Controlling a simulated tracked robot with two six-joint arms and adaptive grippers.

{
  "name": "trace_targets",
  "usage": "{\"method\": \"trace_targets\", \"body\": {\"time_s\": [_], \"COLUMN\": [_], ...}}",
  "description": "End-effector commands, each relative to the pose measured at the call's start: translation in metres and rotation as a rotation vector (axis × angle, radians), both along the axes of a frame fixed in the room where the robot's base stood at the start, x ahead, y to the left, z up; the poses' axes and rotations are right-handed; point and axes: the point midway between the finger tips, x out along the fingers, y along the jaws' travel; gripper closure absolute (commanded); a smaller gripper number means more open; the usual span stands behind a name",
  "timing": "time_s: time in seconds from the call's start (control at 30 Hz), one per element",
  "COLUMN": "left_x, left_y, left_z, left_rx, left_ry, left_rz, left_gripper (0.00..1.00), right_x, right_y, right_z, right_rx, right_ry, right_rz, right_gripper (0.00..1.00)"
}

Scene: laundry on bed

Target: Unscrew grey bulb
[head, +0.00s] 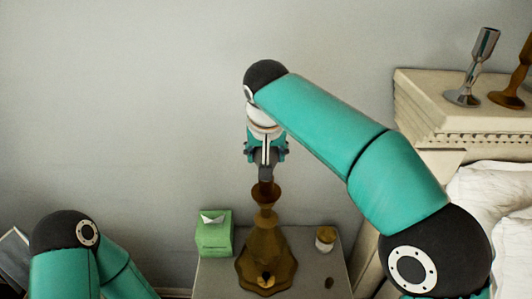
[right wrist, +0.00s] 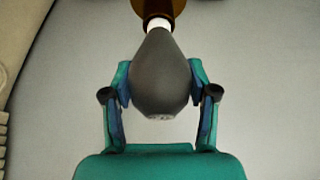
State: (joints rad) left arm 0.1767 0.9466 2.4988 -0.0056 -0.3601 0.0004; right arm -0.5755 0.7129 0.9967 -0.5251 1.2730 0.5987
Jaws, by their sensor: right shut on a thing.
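The grey bulb (right wrist: 158,78) sits with its white neck at the brown socket (right wrist: 157,8) in the right wrist view. In the head view the bulb (head: 266,157) is mostly hidden by my right gripper (head: 266,152), above the brown lamp (head: 266,220). The lamp stands upright on the nightstand (head: 215,277). My right gripper, also in the right wrist view (right wrist: 160,85), is shut on the bulb, one finger on each side. Only parts of my left arm show at the lower left of the head view; its gripper is out of view.
A green tissue box (head: 214,236) stands left of the lamp. A small jar (head: 325,239) and a small dark item (head: 329,283) lie to its right. The headboard (head: 430,100) carries a silver holder (head: 478,65) and a brown one (head: 512,88). White bedding (head: 495,195) is at right.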

Motion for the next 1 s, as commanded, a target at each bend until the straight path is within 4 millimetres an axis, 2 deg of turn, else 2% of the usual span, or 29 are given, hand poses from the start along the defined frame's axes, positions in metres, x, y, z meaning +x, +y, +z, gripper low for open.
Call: {"method": "trace_targets", "body": {"time_s": [0.17,0.57,0.8,1.0], "left_x": [0.0,0.0,0.0,0.0], "left_y": [0.0,0.0,0.0,0.0], "left_z": [0.006,0.008,0.023,0.024], "left_rx": [0.0,0.0,0.0,0.0], "left_ry": [0.0,0.0,0.0,0.0], "left_rz": [0.0,0.0,0.0,0.0], "left_gripper": [0.6,0.6,0.6,0.6], "right_x": [0.0,0.0,0.0,0.0], "right_y": [0.0,0.0,0.0,0.0], "right_z": [0.001,0.001,0.002,0.0], "right_rx": [0.001,0.001,0.001,0.0], "right_ry": [0.001,0.002,0.003,0.001], "right_rz": [0.156,0.206,0.42,0.482], "right_gripper": [0.77,0.77,0.77,0.77]}}
